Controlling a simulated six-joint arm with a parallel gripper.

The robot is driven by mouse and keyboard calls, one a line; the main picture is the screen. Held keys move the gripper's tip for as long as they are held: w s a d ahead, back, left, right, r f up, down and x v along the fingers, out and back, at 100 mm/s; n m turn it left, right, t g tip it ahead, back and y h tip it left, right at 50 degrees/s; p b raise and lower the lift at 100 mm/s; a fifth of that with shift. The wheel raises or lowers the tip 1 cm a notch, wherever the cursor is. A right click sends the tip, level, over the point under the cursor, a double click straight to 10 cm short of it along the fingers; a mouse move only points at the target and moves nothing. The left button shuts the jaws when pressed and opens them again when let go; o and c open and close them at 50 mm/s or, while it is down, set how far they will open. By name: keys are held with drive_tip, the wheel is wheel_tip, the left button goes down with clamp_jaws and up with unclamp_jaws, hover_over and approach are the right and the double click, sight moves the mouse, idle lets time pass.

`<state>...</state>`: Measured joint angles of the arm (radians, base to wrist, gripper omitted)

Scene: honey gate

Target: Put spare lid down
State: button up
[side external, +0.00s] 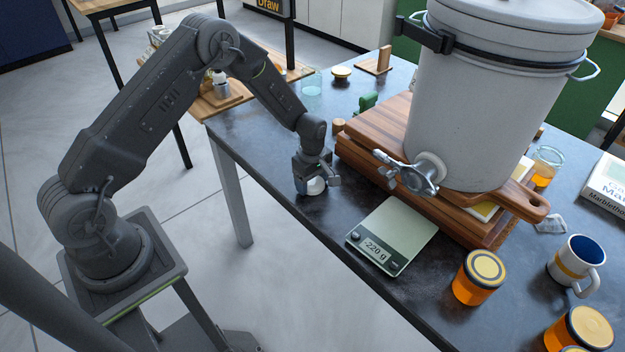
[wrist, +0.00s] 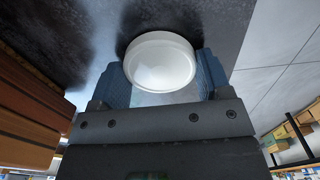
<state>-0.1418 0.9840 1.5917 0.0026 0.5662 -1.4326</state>
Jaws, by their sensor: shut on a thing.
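The spare lid (wrist: 160,62) is round and white. In the wrist view it sits between the two blue fingers of my gripper (wrist: 163,75), which are shut on it. My gripper points down, left of the wooden boards and beyond the scale. I cannot tell whether the lid touches the dark table top (side external: 300,222) or is just above it.
A scale (side external: 405,228) reading -220 g lies nearer the camera. A large white bucket (side external: 485,100) with a metal tap (side external: 412,175) stands on stacked wooden boards (side external: 375,150) to the right. Orange jars (side external: 479,277) and a mug (side external: 576,262) stand at the lower right.

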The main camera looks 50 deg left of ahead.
drive_tip(key=shift+f, duration=0.2)
drive_tip(key=o, duration=1.1)
wheel_tip(320, 180, up, 13)
wheel_tip(320, 180, up, 7)
drive_tip(key=m+t, duration=0.1)
drive_tip(key=m, duration=0.2)
hover_over(312, 183)
drive_tip(key=s+d, duration=0.2)
drive_tip(key=s+d+r+m+t, duration=0.2)
drive_tip(key=s+r+m, duration=0.3)
drive_tip(key=s+r, duration=0.4)
drive_tip(key=s+d+r+m+t, duration=0.1)
drive_tip(key=s+r+m, duration=0.2)
drive_tip(key=s+m, duration=0.2)
drive_tip(key=s+d+r+m+t, duration=0.1)
drive_tip(key=s+r+m, duration=0.2)
drive_tip(key=s, duration=0.8)
drive_tip(key=shift+s+d+m+t, duration=0.2)
drive_tip(key=shift+d+m+t, duration=0.15)
drive_tip(key=shift+m, duration=0.65)
